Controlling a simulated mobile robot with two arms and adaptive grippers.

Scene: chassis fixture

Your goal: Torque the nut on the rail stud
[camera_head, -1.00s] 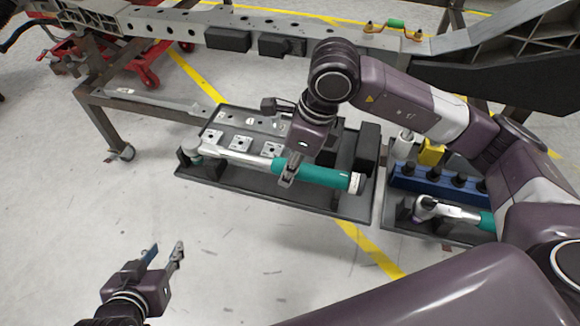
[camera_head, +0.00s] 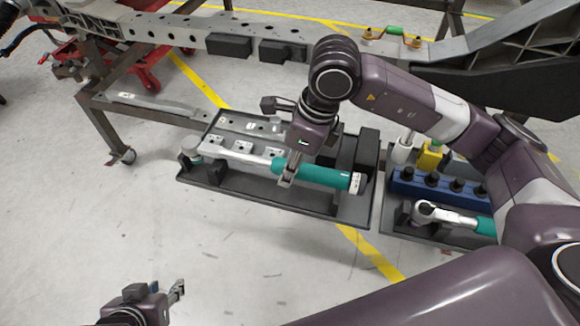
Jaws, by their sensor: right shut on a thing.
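A long torque wrench (camera_head: 320,175) with a teal handle and silver shaft lies along the front of a dark tray (camera_head: 265,198). Its head (camera_head: 192,147) is at the tray's left end. My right gripper (camera_head: 285,180) comes down from above and is shut on the torque wrench at the left end of the teal handle. My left gripper (camera_head: 178,290) is low at the left, over bare floor, seen from the side; its finger gap is hard to make out. The chassis rail (camera_head: 170,28) runs across the back. I cannot make out the nut or stud on it.
A second dark tray at the right holds a blue socket rack (camera_head: 437,188), a smaller ratchet (camera_head: 450,216) with a teal handle, and a yellow item (camera_head: 431,155). A metal stand (camera_head: 100,125) carries the rail at the left.

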